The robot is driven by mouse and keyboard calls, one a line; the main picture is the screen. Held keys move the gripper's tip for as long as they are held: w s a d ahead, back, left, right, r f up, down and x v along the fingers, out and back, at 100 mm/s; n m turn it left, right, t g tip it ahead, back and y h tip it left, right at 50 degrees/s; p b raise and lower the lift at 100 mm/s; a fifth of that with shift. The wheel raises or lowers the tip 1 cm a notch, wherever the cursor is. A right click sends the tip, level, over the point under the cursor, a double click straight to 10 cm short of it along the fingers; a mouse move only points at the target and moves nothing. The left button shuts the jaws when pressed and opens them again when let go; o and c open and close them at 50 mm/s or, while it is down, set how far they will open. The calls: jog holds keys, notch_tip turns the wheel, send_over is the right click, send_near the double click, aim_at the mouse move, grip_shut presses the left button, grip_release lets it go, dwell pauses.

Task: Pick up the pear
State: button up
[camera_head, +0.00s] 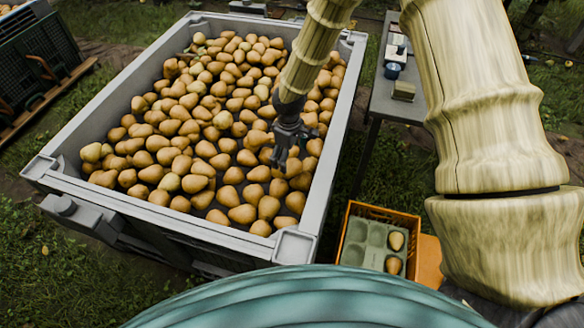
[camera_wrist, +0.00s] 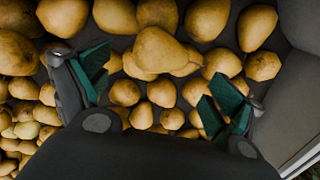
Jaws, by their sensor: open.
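Many yellow-brown pears (camera_head: 220,120) lie loose in a large grey bin (camera_head: 345,90). My gripper (camera_head: 282,155) points down over the right part of the bin, close above the pears. In the wrist view my gripper (camera_wrist: 160,86) has its two green-padded fingers wide apart with nothing held. A large pear (camera_wrist: 160,50) lies ahead of the gap between the fingers, on top of other pears. Smaller-looking pears (camera_wrist: 161,93) show directly between the fingers. In the head view I cannot tell which pear is under the fingertips.
An orange crate (camera_head: 346,222) with a grey-green moulded tray (camera_head: 362,242) stands right of the bin; two pears (camera_head: 396,241) sit in its right side. A grey table (camera_head: 385,105) with small items is behind it. The bin wall (camera_wrist: 290,110) is close to the right finger.

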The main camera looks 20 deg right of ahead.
aim_at(292, 164)
jog(key=shift+s+d+f, duration=0.1)
jog(key=shift+f, duration=0.95)
jog(key=shift+s+d+f, duration=0.1)
jog(key=shift+s+f, duration=0.05)
jog(key=shift+f, duration=0.95)
jog(key=shift+s+d+f, duration=0.1)
jog(key=shift+f, duration=0.95)
jog(key=c, duration=1.2)
